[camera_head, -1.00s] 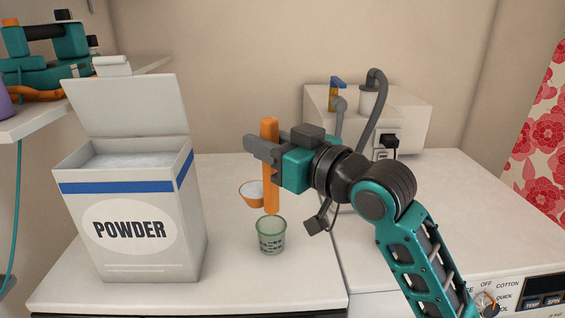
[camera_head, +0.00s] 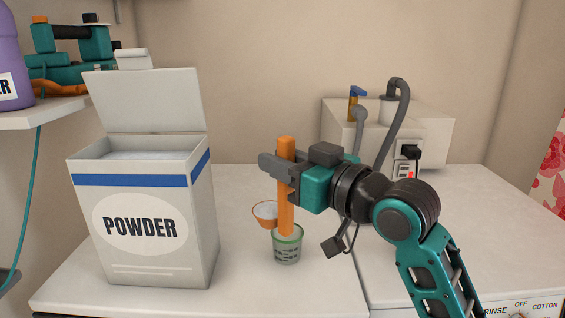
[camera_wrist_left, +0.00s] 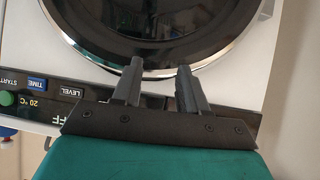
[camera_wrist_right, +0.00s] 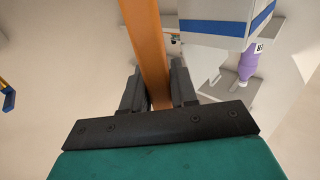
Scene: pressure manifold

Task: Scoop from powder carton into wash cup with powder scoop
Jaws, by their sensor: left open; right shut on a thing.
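My right gripper (camera_head: 280,172) is shut on the orange handle of the powder scoop (camera_head: 286,205), held upright; the handle also shows between the fingers in the right wrist view (camera_wrist_right: 148,45). The scoop's bowl is at its lower left, with white powder showing in it. The wash cup (camera_head: 287,249), clear with a green rim, stands on the counter. The handle's lower end overlaps the cup's rim in the head view; I cannot tell whether they touch. The powder carton (camera_head: 145,270) stands open at the left with white powder inside. My left gripper (camera_wrist_left: 157,82) is open and empty.
A beige box device (camera_head: 435,140) with a grey hose stands at the back right. A shelf (camera_head: 45,115) with a purple bottle (camera_head: 8,75) is at the upper left. The left gripper is by a washing machine's round door (camera_wrist_left: 150,25).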

